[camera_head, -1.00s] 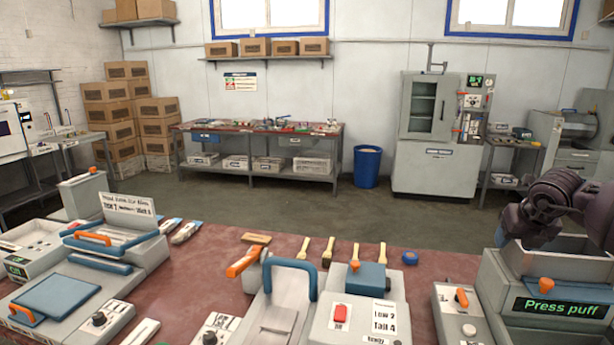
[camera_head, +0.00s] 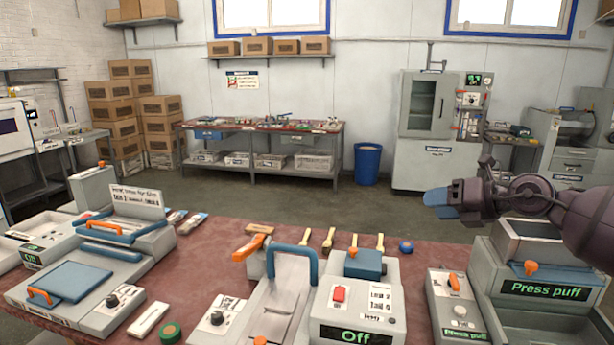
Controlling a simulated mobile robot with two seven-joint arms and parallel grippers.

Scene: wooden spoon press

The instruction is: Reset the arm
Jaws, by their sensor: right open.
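My right gripper (camera_head: 442,203) comes in from the right edge and hangs in the air above the right back of the table. Its blue fingertips point left, and it holds nothing that I can see. It is apart from the grey machine with the green "Press puff" display (camera_head: 545,289), which stands below and to the right of it. My left gripper is out of view.
The red table (camera_head: 215,265) carries a middle machine with a blue handle (camera_head: 291,249) and an "Off" display, and a grey unit with a blue pad (camera_head: 68,282) at left. Several wooden tools (camera_head: 328,240) lie behind. The air left of my gripper is clear.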

